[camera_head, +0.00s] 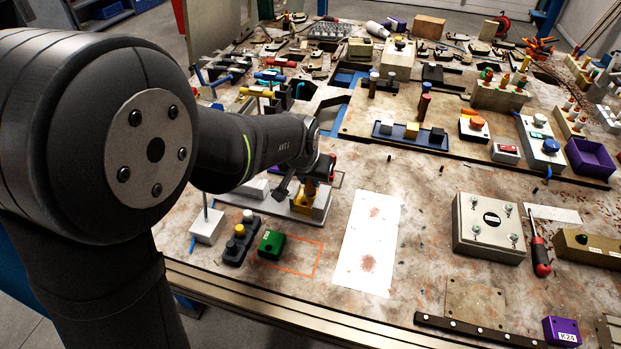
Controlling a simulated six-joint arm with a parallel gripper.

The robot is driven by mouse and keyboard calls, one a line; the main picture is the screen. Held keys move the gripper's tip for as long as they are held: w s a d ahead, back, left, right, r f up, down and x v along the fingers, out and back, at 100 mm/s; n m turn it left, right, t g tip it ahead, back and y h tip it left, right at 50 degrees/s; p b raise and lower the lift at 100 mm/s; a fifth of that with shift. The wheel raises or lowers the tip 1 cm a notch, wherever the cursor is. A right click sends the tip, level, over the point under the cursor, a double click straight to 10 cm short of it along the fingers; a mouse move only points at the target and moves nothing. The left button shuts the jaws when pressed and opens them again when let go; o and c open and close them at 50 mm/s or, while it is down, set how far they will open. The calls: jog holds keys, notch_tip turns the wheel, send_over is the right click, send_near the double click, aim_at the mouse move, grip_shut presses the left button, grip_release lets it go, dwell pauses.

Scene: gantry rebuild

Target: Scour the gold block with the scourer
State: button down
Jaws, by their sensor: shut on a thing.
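My gripper (306,184) is at the left middle, low over a light grey holder (321,204), and partly hidden by my arm. It is shut on a small upright thing with an orange-brown top and a yellow lower part (303,201), which looks like the scourer. This thing is at the holder; I cannot tell whether it touches it. A gold block (411,130) sits on a dark blue tray (425,141), between a grey block (386,127) and a dark block (437,134). The gold block is apart from my gripper, farther back and to the right.
A green block (271,244) and a dark box with buttons (238,240) stand in front of my gripper. A stained white sheet (367,240) lies flat to the right. A grey box (489,228) and a screwdriver (540,256) are farther right. The back is crowded.

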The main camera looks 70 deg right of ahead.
jog(key=shift+r, duration=3.3)
